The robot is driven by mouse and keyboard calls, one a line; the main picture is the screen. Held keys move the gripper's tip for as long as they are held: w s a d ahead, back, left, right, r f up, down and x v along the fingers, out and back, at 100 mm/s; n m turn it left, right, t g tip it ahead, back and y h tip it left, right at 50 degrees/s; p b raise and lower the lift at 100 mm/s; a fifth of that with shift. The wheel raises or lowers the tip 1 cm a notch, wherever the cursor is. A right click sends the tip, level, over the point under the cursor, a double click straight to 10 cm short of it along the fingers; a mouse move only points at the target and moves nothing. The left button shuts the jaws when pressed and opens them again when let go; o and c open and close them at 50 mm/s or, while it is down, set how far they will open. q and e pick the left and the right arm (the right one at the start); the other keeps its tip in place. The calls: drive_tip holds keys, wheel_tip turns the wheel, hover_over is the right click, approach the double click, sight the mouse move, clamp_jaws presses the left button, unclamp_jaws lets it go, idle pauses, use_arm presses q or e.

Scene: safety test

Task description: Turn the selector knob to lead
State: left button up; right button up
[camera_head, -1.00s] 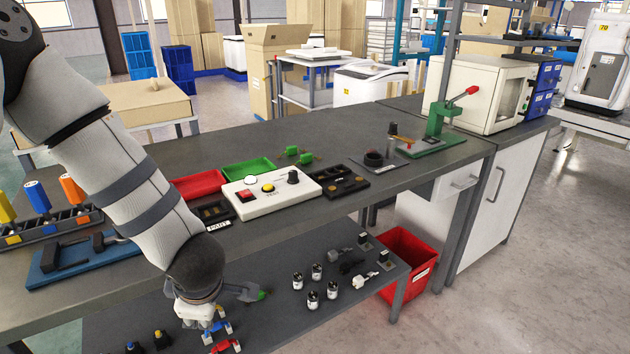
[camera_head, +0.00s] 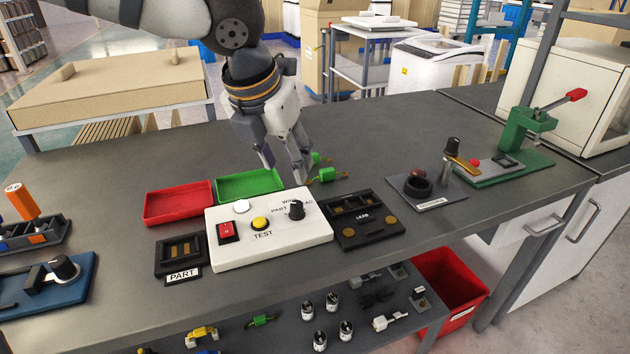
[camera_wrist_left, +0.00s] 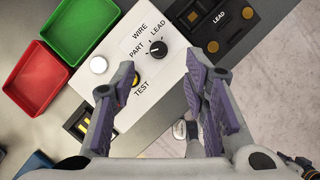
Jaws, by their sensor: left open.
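The selector knob (camera_head: 296,209) is black and stands upright on the right part of a white test panel (camera_head: 285,245). The labels PART, WIRE and LEAD surround it. In the left wrist view the knob (camera_wrist_left: 158,51) carries a small pale mark, but I cannot tell for sure which label it faces. My left gripper (camera_head: 284,172) is open and empty, pointing down above and behind the panel, apart from the knob. In the left wrist view its purple-padded fingers (camera_wrist_left: 162,64) flank the knob in the picture.
The panel also has a red switch (camera_head: 226,231) and a yellow TEST button (camera_head: 261,223). Red (camera_head: 178,203) and green (camera_head: 250,185) trays lie behind. A black LEAD fixture (camera_head: 362,235) sits right, a PART fixture (camera_head: 180,270) left. A green press (camera_head: 530,125) stands farther right.

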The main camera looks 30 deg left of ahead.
sight(296, 204)
use_arm(q)
drive_tip(key=x, duration=0.7)
drive_tip(key=s+x, duration=0.1)
drive_tip(key=x, duration=0.3)
drive_tip(key=shift+f, duration=0.15)
clamp_jaws()
